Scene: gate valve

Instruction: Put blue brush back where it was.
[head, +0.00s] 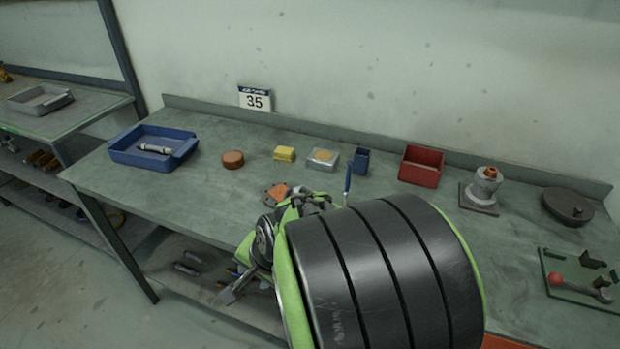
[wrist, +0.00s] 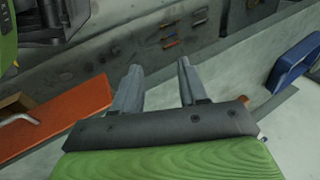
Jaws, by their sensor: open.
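A slim dark blue handle (head: 347,180), which looks like the blue brush, stands upright on the bench in the head view. Its lower end is hidden behind my arm. A small dark blue open holder (head: 361,161) stands behind it, a little to the right. My gripper (head: 240,287) reaches down and left by the front edge of the bench, apart from the brush. In the wrist view my gripper (wrist: 157,76) shows two grey fingers spread apart with nothing between them. I cannot make out the brush in the wrist view.
The bench holds a blue tray (head: 126,158) with a pale part, a brown round block (head: 233,159), a yellow sponge (head: 285,153), a clear dish (head: 332,166), a red bin (head: 421,167) and a valve body (head: 485,185). An orange panel (wrist: 55,123) shows below.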

